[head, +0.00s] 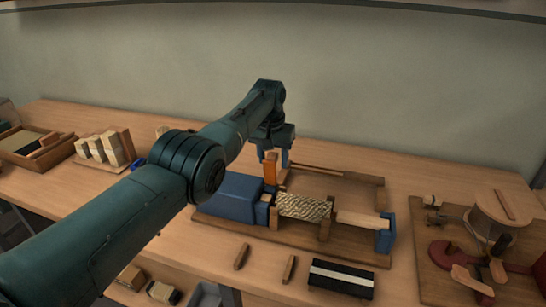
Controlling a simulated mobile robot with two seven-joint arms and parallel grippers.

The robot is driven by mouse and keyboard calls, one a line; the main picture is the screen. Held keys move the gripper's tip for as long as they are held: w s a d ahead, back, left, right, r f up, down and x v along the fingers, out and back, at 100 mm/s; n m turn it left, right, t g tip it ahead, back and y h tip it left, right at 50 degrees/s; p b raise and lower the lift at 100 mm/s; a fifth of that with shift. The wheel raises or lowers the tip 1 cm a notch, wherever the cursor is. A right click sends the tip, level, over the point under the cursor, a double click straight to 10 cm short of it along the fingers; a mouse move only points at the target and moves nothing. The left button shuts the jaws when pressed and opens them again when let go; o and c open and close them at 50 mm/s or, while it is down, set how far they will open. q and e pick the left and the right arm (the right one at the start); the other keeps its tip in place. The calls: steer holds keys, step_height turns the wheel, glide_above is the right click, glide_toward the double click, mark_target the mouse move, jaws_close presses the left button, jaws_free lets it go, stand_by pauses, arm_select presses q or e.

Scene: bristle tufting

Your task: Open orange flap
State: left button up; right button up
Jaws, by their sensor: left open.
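The orange flap (270,170) is a small upright orange piece at the left part of a wooden fixture, beside a blue block (233,197). My left gripper (274,157) points down directly over the flap. Its fingers are open, one on each side of the flap's top in the picture. I cannot tell whether they touch it. My left arm reaches in from the lower left and covers part of the bench. My right gripper is not in view.
A twisted bristle bundle (303,206) lies across the fixture, with a blue end block (386,232) at right. Two small wooden pegs and a black-and-white striped block (341,279) lie in front. A board with a round drum (497,222) stands at right.

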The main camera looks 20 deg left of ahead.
arm_select(q)
steer(key=shift+r+p, duration=0.5)
steer(key=shift+r, duration=0.05)
steer(key=shift+s+r+p, duration=0.2)
steer(key=shift+r+p, duration=0.7)
steer(key=shift+r, duration=0.15)
step_height(320, 180, up, 10)
steer(key=s+b, duration=0.1)
steer(key=shift+s, duration=0.35)
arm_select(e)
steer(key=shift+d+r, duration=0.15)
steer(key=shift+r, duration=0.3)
arm_select(q)
steer(key=shift+f, duration=0.15)
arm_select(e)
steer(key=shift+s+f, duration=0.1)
